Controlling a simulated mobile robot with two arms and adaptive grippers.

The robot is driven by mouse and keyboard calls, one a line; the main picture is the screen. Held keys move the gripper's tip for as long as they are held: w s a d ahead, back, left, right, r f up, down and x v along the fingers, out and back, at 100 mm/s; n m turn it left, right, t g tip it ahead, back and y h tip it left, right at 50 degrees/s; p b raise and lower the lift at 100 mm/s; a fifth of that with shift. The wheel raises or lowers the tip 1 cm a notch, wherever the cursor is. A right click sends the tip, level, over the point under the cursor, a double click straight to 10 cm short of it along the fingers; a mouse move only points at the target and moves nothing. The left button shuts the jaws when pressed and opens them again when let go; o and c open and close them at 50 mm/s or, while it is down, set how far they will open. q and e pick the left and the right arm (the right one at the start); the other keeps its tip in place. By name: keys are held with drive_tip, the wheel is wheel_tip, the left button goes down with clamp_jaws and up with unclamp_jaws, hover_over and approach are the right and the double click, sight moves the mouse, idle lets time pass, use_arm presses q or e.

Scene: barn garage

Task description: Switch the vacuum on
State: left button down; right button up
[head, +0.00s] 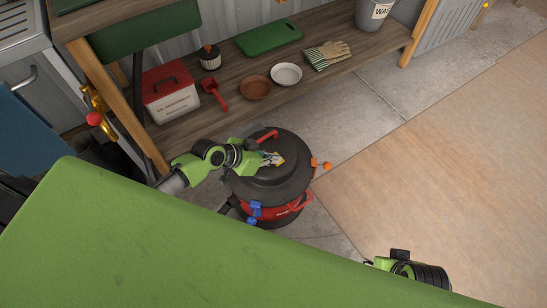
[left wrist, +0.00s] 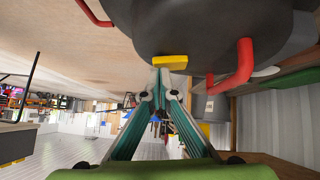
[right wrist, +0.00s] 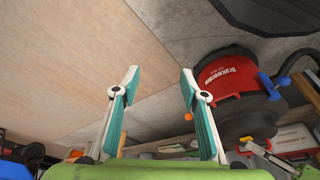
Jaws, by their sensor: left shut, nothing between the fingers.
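The vacuum (head: 262,190), a round black and red canister, stands on the concrete floor in the head view. A yellow switch (head: 281,161) sits on its dark lid. My left gripper (head: 273,158) is over the lid, with its fingertips at the switch. In the left wrist view the shut, empty fingers (left wrist: 168,70) point at the yellow switch (left wrist: 170,62); I cannot tell whether they touch it. The right wrist view shows my right gripper (right wrist: 159,73) open and empty, with the vacuum (right wrist: 231,80) to its right. In the head view its fingers are hidden.
A low wooden shelf (head: 225,83) behind the vacuum holds a red and white box (head: 170,95), a red scoop (head: 214,92), bowls, gloves (head: 328,54) and a grey bucket (head: 373,14). The wooden floor (head: 450,150) to the right is clear.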

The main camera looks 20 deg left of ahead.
drive_tip(key=shift+f, duration=0.1)
use_arm(q)
drive_tip(key=shift+s+f+y+p, duration=0.15)
drive_tip(key=shift+y+p, duration=0.15)
drive_tip(key=shift+p, duration=0.3)
drive_tip(key=shift+f, duration=0.15)
use_arm(e)
wheel_tip(320, 180, down, 3)
drive_tip(key=shift+f, duration=0.1)
